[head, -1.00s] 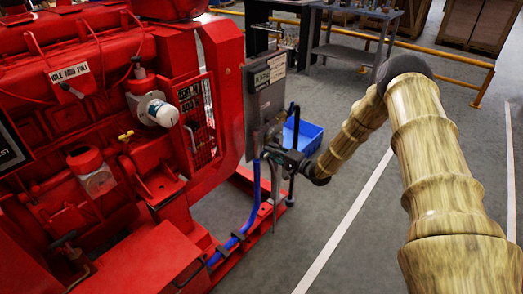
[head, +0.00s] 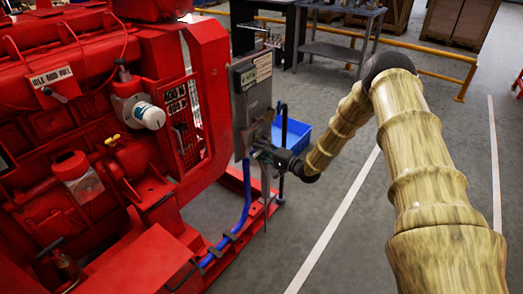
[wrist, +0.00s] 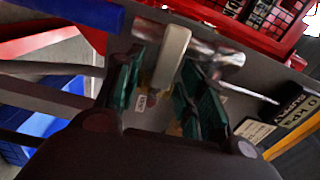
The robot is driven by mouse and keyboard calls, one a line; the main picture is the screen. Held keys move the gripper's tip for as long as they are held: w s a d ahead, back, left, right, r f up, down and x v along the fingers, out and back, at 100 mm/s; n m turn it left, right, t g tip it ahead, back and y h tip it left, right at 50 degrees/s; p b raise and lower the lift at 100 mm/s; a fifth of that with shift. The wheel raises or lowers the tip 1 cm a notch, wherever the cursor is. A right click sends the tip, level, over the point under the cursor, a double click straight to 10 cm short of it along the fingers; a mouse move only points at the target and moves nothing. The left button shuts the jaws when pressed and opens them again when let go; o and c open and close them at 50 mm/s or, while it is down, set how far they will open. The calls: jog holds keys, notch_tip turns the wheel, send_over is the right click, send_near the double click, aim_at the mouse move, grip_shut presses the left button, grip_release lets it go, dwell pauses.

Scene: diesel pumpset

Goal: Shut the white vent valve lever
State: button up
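The white vent valve lever (wrist: 172,55) shows in the wrist view as a pale, rounded bar between my two green-padded fingers. My gripper (wrist: 162,90) is open around it, with gaps visible beside the lever. A small white tag (wrist: 141,102) lies just below the lever, and a silvery pipe or fitting (wrist: 215,52) runs behind it. In the head view my gripper (head: 262,153) is at the lower part of the grey panel (head: 252,95) on the red pumpset's right end. The lever cannot be made out there.
The red pumpset (head: 100,130) fills the left. A blue hose (head: 237,220) runs down below the panel. A blue bin (head: 293,134) stands on the floor behind my gripper. Grey floor to the right is clear, with yellow rails (head: 420,66) and a workbench (head: 335,50) beyond.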

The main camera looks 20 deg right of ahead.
jog(key=v, duration=1.2)
jog(key=shift+w+f, duration=0.1)
jog(key=s+a+f+n+g+h, duration=0.5)
jog(key=s+a+f+g, duration=0.2)
jog(key=s+a+f, duration=1)
jog(key=s+a+f+n+g+h, duration=0.1)
jog(key=s+f+n+g+h, duration=0.2)
jog(key=s, duration=1.2)
jog(key=s+f+n+g+h, duration=0.1)
jog(key=s+n+g, duration=0.3)
jog(key=s, duration=1.1)
notch_tip(320, 180, up, 13)
jog(key=m+g+p, duration=0.1)
jog(key=p, duration=1.2)
jog(key=shift+s, duration=0.25)
jog(key=shift+a+r, duration=0.1)
jog(key=shift+a, duration=0.05)
